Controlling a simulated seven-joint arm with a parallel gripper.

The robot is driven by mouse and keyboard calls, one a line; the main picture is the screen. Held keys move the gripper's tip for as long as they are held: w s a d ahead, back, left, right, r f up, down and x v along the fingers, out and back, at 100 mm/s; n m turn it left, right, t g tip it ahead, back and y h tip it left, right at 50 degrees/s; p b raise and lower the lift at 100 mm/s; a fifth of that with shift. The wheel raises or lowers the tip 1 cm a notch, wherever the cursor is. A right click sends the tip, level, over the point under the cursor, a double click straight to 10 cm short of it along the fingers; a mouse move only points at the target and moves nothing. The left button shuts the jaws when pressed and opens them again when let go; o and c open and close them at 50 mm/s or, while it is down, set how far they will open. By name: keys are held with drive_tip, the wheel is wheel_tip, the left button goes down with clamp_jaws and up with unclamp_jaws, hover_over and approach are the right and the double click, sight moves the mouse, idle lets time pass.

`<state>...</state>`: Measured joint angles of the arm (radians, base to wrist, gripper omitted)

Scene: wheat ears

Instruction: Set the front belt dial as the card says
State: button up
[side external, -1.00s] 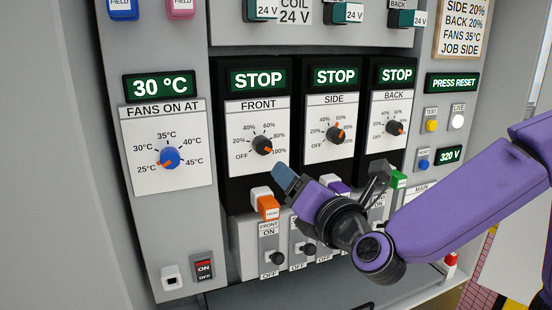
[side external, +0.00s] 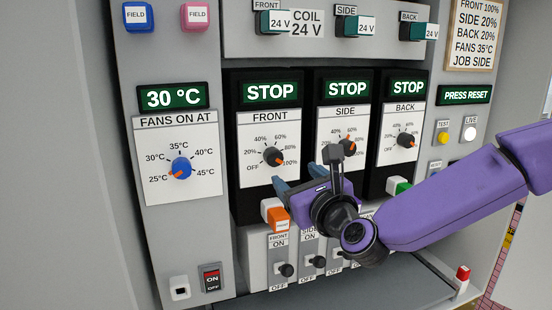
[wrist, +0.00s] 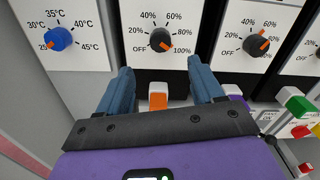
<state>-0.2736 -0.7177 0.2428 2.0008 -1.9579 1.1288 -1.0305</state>
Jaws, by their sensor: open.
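The front belt dial (side external: 273,157) is a black knob under the FRONT label and a STOP display. Its orange mark points lower right, close to 100%, and it also shows in the wrist view (wrist: 161,40). The card (side external: 475,35) at the top right reads FRONT 100%, SIDE 20%, BACK 20%, FANS 35°C, JOB SIDE. My gripper (wrist: 163,72) is open and empty. Its two blue fingers are spread below the front dial, left and right of it in the wrist view. In the side view, the arm hides part of the lower panel.
An orange-fronted switch (wrist: 158,97) shows between the fingers, below the front dial. The side dial (side external: 347,147) and back dial (side external: 407,140) are to the right. The blue fans dial (side external: 180,168) is at left, near 25°C. Small levers (side external: 286,270) line the ledge below.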

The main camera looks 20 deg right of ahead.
sight(276, 157)
drive_tip(key=w, duration=1.2)
drive_tip(key=c, duration=1.1)
